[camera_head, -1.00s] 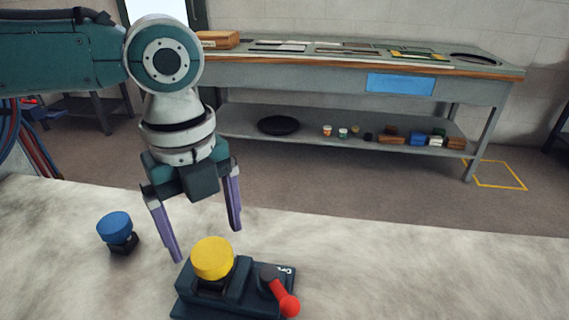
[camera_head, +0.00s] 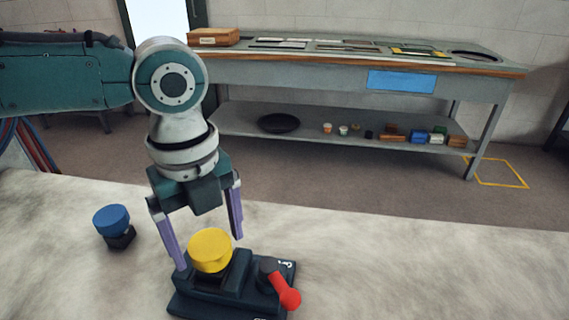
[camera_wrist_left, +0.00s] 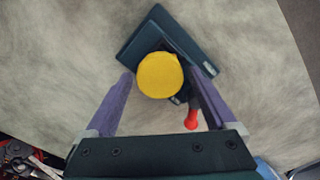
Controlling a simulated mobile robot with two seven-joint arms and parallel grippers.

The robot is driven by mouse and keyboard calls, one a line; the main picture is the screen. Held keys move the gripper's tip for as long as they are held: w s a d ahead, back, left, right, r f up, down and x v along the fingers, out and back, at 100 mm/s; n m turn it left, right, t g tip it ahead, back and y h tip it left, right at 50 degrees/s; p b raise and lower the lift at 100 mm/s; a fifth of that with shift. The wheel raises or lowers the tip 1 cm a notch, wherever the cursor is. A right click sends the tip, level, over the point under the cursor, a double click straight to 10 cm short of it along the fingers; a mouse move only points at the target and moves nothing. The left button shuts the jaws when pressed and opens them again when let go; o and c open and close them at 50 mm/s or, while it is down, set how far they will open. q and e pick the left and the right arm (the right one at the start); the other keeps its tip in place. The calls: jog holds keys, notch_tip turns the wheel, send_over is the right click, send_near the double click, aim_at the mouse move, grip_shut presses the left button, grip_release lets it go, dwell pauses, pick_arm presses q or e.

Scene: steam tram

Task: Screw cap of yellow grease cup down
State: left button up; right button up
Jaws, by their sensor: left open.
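The yellow cap (camera_head: 210,250) of the grease cup sits on a dark base block (camera_head: 196,306) with a red-handled lever (camera_head: 284,288) at its right. My left gripper (camera_head: 209,252) is open and pointing down above the block. In the head view its purple fingers stand left of and behind the yellow cap. In the left wrist view the yellow cap (camera_wrist_left: 160,75) lies between the tips of the spread fingers, with a gap on each side. Whether a finger touches the cap or block cannot be told. My right gripper is not in view.
A blue-capped cup (camera_head: 112,220) stands to the left on the pale, mottled surface (camera_head: 420,270). That surface is clear to the right of the block. A grey workbench (camera_head: 330,70) with a lower shelf of small items stands behind.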

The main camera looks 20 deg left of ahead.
aim_at(209, 244)
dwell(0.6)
pick_arm(q)
jog(key=c, duration=1.3)
jog(key=o, duration=1.5)
jog(key=shift+c, duration=0.2)
jog(key=shift+p, duration=0.3)
notch_tip(209, 244, up, 5)
jog(key=p, duration=0.5)
